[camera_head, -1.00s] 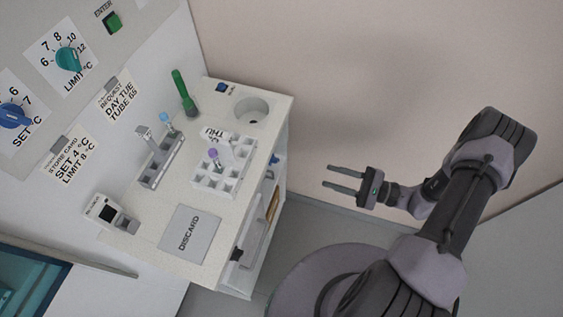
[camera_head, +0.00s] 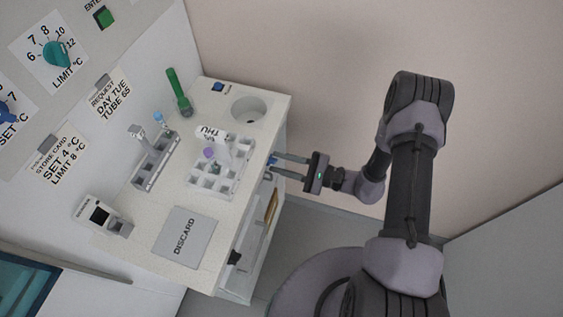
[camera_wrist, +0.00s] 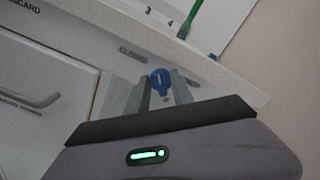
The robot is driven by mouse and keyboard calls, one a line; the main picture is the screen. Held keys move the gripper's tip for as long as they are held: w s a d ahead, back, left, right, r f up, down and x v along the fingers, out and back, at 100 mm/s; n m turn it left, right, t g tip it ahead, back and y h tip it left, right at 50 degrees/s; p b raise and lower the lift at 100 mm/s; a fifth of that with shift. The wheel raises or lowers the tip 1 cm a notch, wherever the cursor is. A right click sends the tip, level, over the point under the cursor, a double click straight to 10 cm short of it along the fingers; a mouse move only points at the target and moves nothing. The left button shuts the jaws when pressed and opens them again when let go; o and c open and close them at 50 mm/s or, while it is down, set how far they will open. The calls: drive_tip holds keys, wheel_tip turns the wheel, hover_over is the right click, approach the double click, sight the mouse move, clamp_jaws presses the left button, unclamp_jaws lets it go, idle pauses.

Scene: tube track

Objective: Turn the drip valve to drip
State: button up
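The drip valve is a blue knob (camera_wrist: 160,79) on the front face of the white counter unit, just below the worktop edge. It also shows as a small blue spot in the head view (camera_head: 272,160). A label reading CLOSED (camera_wrist: 132,53) is to its upper left in the wrist view. My gripper (camera_wrist: 161,88) points at the unit with its two fingers spread apart, one on each side of the knob. It also shows in the head view (camera_head: 276,165). I cannot tell whether the fingers touch the knob. The knob's lower part is partly hidden.
Drawers with handles (camera_wrist: 42,101) are left of the knob. Free floor lies right of the unit.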

clamp_jaws()
drive_tip(key=shift+m, duration=0.3)
drive_tip(key=m, duration=0.5)
drive_tip(key=shift+w+r+m, duration=0.1)
drive_tip(key=shift+w+m, duration=0.05)
drive_tip(key=shift+m, duration=0.15)
drive_tip(key=m, duration=0.5)
drive_tip(key=shift+w+d+p, duration=0.1)
drive_tip(key=shift+w+p, duration=0.05)
drive_tip(key=shift+p, duration=0.2)
drive_tip(key=m, duration=0.4)
drive_tip(key=shift+w, duration=0.1)
drive_tip(key=shift+m, duration=0.5)
drive_tip(key=shift+o, duration=1.3)
unclamp_jaws()
